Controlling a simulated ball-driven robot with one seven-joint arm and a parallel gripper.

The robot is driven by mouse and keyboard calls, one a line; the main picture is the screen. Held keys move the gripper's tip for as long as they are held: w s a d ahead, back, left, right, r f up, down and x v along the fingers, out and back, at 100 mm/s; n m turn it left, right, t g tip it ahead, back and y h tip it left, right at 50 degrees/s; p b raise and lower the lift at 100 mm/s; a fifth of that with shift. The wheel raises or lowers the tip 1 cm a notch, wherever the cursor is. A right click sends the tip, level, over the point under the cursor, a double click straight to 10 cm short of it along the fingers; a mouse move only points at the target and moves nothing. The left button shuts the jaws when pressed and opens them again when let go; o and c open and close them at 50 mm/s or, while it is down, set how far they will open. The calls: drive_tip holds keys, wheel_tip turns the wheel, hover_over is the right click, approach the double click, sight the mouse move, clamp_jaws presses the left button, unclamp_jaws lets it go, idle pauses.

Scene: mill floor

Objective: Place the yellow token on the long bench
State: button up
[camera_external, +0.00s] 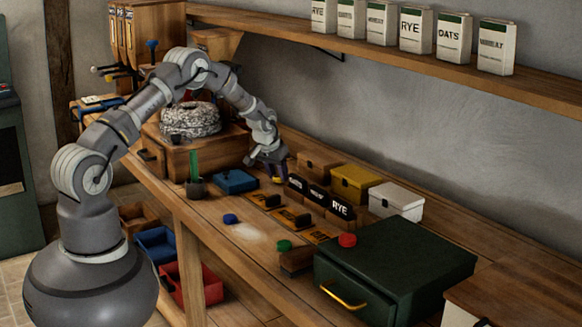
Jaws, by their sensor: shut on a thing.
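The long bench (212,245) is a wooden worktop running from the back left to the front right along the wall. I cannot make out a yellow token lying apart from the gripper. A blue token (230,218) lies on the bench, a green token (284,245) on a small wooden block, and a red token (347,240) on the dark green chest.
The dark green chest (420,255) fills the front right. Brown, yellow (355,183) and white (396,202) boxes stand along the back. A blue box (235,181) and a millstone (190,120) stand left. Bare bench lies around the blue token.

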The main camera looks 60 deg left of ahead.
drive_tip(key=shift+f, duration=0.4)
drive_tip(key=shift+r, duration=0.15)
drive_tip(key=o, duration=1)
